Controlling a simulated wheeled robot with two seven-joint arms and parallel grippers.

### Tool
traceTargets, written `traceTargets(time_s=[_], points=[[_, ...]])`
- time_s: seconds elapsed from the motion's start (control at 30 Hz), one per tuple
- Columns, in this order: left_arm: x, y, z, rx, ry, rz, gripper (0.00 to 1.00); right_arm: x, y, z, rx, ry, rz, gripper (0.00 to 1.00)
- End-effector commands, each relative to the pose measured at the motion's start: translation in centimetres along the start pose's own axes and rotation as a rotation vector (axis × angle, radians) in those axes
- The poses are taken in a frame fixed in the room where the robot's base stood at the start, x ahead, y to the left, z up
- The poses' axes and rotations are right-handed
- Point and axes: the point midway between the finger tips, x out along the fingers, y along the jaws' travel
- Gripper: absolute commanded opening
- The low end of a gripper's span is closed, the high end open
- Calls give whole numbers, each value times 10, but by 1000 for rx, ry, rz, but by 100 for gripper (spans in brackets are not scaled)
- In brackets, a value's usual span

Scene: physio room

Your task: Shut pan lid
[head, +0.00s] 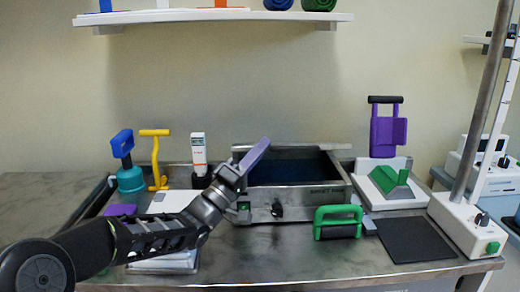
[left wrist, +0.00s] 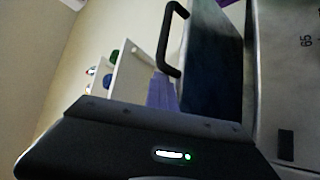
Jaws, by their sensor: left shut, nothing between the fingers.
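A grey metal pan box (head: 315,203) stands at the middle back of the bench with a dark front knob. Its top looks open, with a dark blue inside. A pale rim runs along its back; I cannot clearly make out the lid in the head view. In the left wrist view a black bar handle (left wrist: 173,42) stands beside a dark panel (left wrist: 212,60); I cannot tell if this is the lid. My left gripper (head: 258,152), with purple fingers, is shut and empty above the pan's left side. My right gripper is out of view.
A green-handled block (head: 338,220) stands before the pan. To its right are a purple holder (head: 388,132), a green wedge (head: 389,179) and a dark mat (head: 415,240). A teal weight (head: 130,178), yellow tool (head: 156,160) and white device (head: 199,155) stand left. A shelf (head: 215,17) hangs above.

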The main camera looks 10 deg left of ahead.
Motion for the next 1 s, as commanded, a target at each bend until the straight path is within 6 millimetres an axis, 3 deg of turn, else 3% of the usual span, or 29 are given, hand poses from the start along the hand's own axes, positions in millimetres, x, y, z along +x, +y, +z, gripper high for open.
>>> traceTargets(time_s=[0.17, 0.37, 0.8, 1.0], points=[[-1, 0, 2, -2, -3, -1, 0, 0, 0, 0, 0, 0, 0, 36], [-17, 2, 0, 0, -2, 0, 0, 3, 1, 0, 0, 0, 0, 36], [-94, 42, -24, 2, 1, 0, 0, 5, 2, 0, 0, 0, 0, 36], [-114, 52, -29, 1, 0, 1, 0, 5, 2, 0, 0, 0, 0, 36]])
